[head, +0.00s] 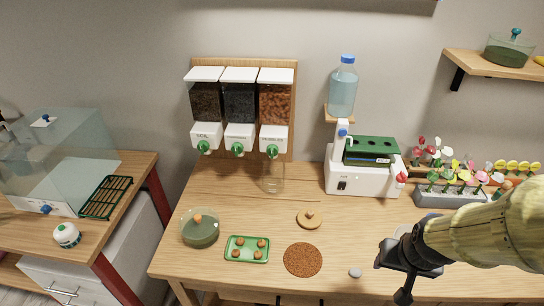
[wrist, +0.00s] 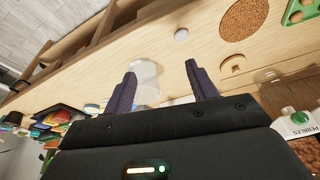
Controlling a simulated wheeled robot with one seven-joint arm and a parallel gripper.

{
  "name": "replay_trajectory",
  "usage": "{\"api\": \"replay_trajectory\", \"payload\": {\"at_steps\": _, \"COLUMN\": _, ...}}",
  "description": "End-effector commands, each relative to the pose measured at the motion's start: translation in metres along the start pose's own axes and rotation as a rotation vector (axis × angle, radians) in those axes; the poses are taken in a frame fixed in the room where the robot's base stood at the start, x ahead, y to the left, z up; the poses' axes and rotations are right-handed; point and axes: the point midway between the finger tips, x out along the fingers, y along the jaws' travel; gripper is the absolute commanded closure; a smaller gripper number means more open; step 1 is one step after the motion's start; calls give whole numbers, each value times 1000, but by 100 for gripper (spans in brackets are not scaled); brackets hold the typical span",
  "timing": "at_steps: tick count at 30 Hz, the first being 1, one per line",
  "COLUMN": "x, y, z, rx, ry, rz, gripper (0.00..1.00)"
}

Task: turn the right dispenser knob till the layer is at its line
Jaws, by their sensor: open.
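Three dispensers with white lids hang on a wooden wall board. The right dispenser (head: 275,103) holds orange-brown pebbles, and its green knob (head: 272,152) sits low on its white front. This knob (wrist: 288,112) and the PEBBLES label (wrist: 301,131) also show at the right of the wrist view. A clear glass jar (head: 273,180) stands on the table below it; its layers and line are too faint to make out. My gripper (head: 394,278) is open and empty over the table's front right, well away from the knob. Its fingers (wrist: 161,72) are spread in the wrist view.
A wooden lid (head: 309,220), a brown round mat (head: 302,260), a green tray (head: 234,256) with several small balls and a glass bowl (head: 200,235) lie on the table. A white machine (head: 350,181) with a water bottle (head: 343,90) stands right of the jar, and flowers (head: 455,178) beyond.

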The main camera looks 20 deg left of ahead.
Motion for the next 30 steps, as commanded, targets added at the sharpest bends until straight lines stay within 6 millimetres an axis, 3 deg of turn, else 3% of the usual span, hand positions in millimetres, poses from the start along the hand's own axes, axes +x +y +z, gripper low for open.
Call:
{"api": "replay_trajectory", "payload": {"at_steps": 5, "x": 30, "y": -56, "z": -49, "rx": -75, "ry": 196, "rz": -68, "gripper": 43}}
{"api": "replay_trajectory", "payload": {"at_steps": 9, "x": 46, "y": -113, "z": -88, "rx": -121, "ry": 391, "rz": -124, "gripper": 43}}
{"api": "replay_trajectory", "payload": {"at_steps": 15, "x": 57, "y": -190, "z": -124, "rx": -154, "ry": 662, "rz": -179, "gripper": 43}}
{"api": "replay_trajectory", "payload": {"at_steps": 20, "x": 57, "y": -248, "z": -133, "rx": -161, "ry": 870, "rz": -199, "gripper": 43}}
{"api": "replay_trajectory", "payload": {"at_steps": 24, "x": 54, "y": -291, "z": -126, "rx": -159, "ry": 1043, "rz": -197, "gripper": 43}}
{"api": "replay_trajectory", "payload": {"at_steps": 30, "x": 44, "y": -327, "z": -108, "rx": -146, "ry": 1216, "rz": -173, "gripper": 43}}
